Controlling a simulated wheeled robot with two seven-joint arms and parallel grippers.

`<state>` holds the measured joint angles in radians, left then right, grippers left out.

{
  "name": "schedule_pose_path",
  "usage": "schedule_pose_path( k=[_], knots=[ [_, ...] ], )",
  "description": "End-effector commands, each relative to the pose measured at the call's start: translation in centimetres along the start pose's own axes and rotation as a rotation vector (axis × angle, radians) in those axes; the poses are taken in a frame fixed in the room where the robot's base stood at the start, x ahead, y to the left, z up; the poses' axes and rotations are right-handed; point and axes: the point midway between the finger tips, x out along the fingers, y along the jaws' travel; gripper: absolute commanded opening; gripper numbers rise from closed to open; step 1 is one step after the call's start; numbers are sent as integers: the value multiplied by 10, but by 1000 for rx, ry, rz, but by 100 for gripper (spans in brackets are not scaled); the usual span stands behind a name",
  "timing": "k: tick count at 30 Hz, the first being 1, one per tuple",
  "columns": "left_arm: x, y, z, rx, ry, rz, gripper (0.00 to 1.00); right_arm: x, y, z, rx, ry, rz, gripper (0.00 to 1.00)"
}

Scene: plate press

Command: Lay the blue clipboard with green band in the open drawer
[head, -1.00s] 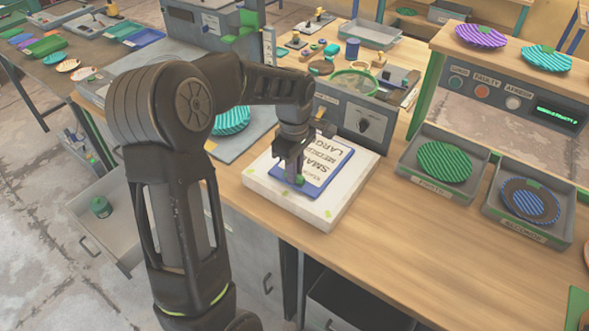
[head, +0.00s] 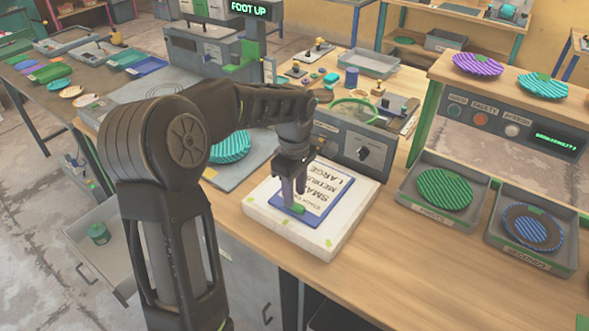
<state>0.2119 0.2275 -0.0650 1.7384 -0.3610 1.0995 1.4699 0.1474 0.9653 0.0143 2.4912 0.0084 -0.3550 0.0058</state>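The blue clipboard (head: 322,205) carries a printed white sheet. It lies on a thick white slab (head: 335,243) on the wooden bench, with its green band (head: 297,208) at the near left end. My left gripper (head: 291,200) points down at that end, its fingers beside the band. Whether they grip it is hidden by the fingers themselves. The open drawer (head: 120,250) sticks out below the bench at the left and holds a green jar (head: 98,233). My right gripper is not in view.
A ribbed teal plate (head: 230,147) sits on a grey board behind my arm. Trays with a green plate (head: 445,188) and a blue-dark plate (head: 532,227) are at right. The bench front right is clear.

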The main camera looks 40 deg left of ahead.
Motion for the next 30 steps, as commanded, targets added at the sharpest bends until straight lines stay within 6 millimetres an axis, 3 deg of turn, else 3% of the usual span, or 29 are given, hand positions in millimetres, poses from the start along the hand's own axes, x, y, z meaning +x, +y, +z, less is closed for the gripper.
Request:
schedule_pose_path(
  k=[6, 13, 30],
  knots=[
    [-47, 2, 0, 0, 2, 6, 34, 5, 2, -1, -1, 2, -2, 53],
    [-83, 1, 0, 0, 1, 2, 34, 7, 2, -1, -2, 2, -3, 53],
    [-91, 0, 0, 0, 0, 0, 34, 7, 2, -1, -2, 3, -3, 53]
  ],
)
